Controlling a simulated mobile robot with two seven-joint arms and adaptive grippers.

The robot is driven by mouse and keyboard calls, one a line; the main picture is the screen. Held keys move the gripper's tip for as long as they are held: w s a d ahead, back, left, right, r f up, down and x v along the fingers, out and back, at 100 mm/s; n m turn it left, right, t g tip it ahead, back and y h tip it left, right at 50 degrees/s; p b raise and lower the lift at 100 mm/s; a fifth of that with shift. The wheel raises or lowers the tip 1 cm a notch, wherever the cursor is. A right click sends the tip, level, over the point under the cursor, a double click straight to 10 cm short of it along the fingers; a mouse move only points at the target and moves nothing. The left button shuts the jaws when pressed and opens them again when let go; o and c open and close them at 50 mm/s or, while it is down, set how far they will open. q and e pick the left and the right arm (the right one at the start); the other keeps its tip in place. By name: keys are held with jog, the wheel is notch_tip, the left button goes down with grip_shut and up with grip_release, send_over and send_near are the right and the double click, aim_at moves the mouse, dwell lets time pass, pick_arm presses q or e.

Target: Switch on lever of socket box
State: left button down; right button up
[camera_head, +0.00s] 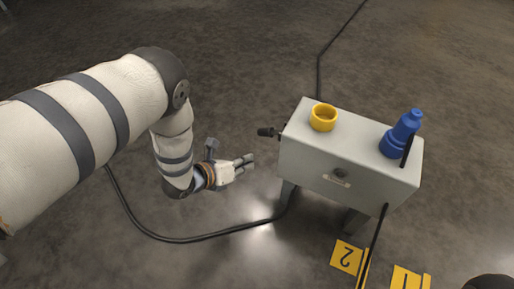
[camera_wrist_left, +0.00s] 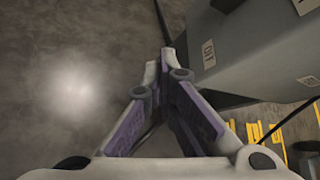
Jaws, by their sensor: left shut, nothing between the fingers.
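The socket box (camera_head: 330,160) is a pale grey box on legs, right of centre in the head view. A dark lever (camera_head: 268,132) with a rounded end sticks out from its left side. My left gripper (camera_head: 249,160) is left of the box, slightly below the lever in the picture, and apart from it. In the left wrist view, its fingers (camera_wrist_left: 165,62) are shut together and empty beside the box's side (camera_wrist_left: 255,65). That side carries a small white label (camera_wrist_left: 209,53). A dark part at the wrist view's top edge may be the lever. My right gripper is not in view.
A yellow socket (camera_head: 323,117) and a blue plug (camera_head: 401,134) are on the box top. Yellow plates marked 2 (camera_head: 347,257) and 1 (camera_head: 405,279) lie on the floor in front. A black cable (camera_head: 225,232) curves across the floor below my left arm.

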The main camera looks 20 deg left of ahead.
aim_at(273, 133)
pick_arm(q)
jog(key=f+b+x, duration=0.1)
jog(key=b+x, duration=0.4)
jog(key=x, duration=0.4)
jog(key=r, duration=0.1)
jog(key=w+a+r, duration=0.1)
jog(key=r, duration=0.2)
jog(key=shift+w+a, duration=0.35)
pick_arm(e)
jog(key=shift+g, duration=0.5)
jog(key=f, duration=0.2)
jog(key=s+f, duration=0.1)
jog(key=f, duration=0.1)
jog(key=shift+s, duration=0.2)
